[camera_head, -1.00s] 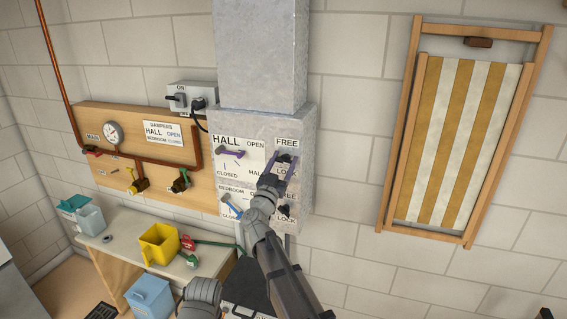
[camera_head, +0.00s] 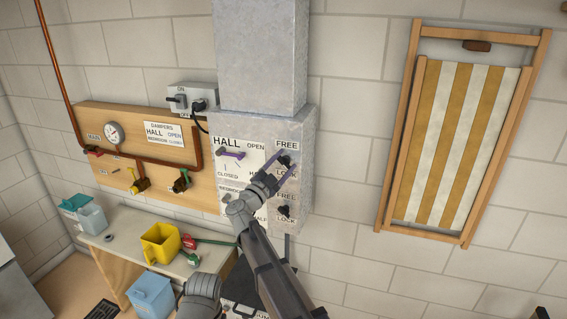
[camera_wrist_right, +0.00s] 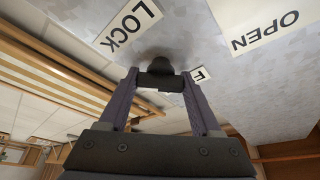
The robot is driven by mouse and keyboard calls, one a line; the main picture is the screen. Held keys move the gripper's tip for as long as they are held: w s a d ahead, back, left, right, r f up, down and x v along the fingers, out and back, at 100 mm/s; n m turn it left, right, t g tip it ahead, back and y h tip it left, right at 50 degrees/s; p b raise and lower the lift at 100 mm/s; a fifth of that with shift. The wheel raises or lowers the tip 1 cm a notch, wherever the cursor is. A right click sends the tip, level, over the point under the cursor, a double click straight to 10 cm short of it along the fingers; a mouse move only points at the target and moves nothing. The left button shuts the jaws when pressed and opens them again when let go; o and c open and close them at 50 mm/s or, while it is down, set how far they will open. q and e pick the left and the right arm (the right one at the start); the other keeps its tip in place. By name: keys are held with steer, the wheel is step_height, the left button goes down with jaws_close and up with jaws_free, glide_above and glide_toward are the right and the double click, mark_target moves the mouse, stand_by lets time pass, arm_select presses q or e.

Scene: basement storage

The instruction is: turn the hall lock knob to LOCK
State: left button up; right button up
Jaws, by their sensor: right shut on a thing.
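The hall lock knob (camera_head: 284,160) is a small black knob at the upper right of the grey wall box (camera_head: 303,190), with a FREE label above and a LOCK label below. My right gripper (camera_head: 281,164) reaches it from the lower left and is shut on it. In the right wrist view, the knob (camera_wrist_right: 160,74) sits between the tips of both purple fingers. The LOCK label (camera_wrist_right: 131,24) shows at upper left there, and part of the FREE label at right. The knob's exact pointing direction is hard to tell.
My arm covers much of the bedroom section. A bench (camera_head: 128,238) with a yellow bin (camera_head: 160,244) stands lower left. A striped deckchair (camera_head: 460,140) hangs at right.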

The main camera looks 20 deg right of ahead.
stand_by(0.5)
steer(key=o, duration=1.4)
steer(key=b+v, duration=0.2)
steer(key=v, duration=0.6)
steer(key=shift+w, duration=0.1)
steer(key=shift+r, duration=0.1)
